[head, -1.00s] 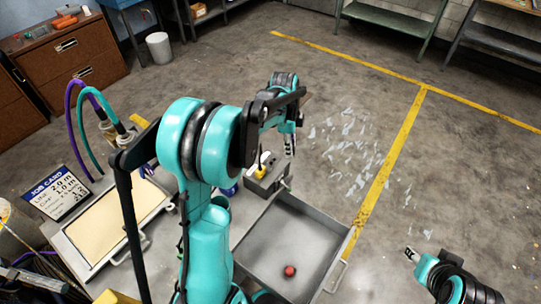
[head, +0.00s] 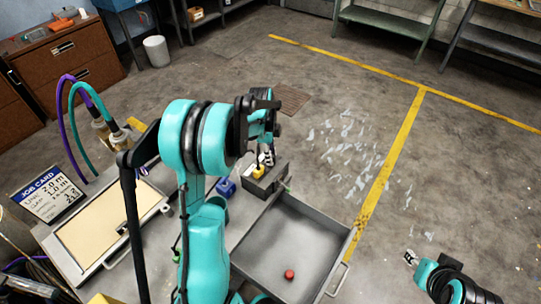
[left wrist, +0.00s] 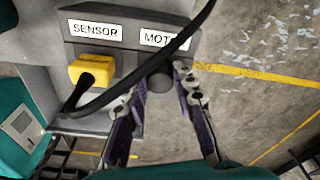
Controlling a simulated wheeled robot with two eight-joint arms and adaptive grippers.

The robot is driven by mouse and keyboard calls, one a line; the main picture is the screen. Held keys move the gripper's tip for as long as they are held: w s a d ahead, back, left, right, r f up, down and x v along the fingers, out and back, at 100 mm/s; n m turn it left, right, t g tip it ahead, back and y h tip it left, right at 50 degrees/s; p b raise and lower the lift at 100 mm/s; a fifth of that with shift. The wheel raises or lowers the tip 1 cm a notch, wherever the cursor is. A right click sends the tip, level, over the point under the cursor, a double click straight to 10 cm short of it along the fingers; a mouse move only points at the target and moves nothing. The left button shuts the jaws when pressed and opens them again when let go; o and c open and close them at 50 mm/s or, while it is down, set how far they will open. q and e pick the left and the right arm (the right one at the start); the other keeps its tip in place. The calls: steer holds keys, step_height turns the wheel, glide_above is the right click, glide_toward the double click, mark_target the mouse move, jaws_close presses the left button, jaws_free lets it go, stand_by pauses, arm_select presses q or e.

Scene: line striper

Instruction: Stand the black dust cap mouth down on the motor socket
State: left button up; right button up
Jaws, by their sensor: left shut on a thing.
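The socket box (head: 262,186) stands at the back of the bench, and in the left wrist view its top (left wrist: 130,57) carries SENSOR and MOTOR labels. A yellow plug (left wrist: 92,70) with a black cable sits at the SENSOR side. In the head view my left gripper (head: 267,157) is over the box. My right gripper (head: 411,258) is at lower right, its opening unclear.
A grey tray (head: 325,228) holding a red ball (head: 289,274) lies in front of the box. A blue object (head: 226,186) is left of the box. The black cable (left wrist: 140,72) crosses close to my left fingers. A job card (head: 47,193) and hoses stand at left.

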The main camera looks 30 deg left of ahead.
arm_select(q)
steer(key=shift+f, duration=0.15)
steer(key=o, duration=0.8)
steer(key=shift+c, duration=0.2)
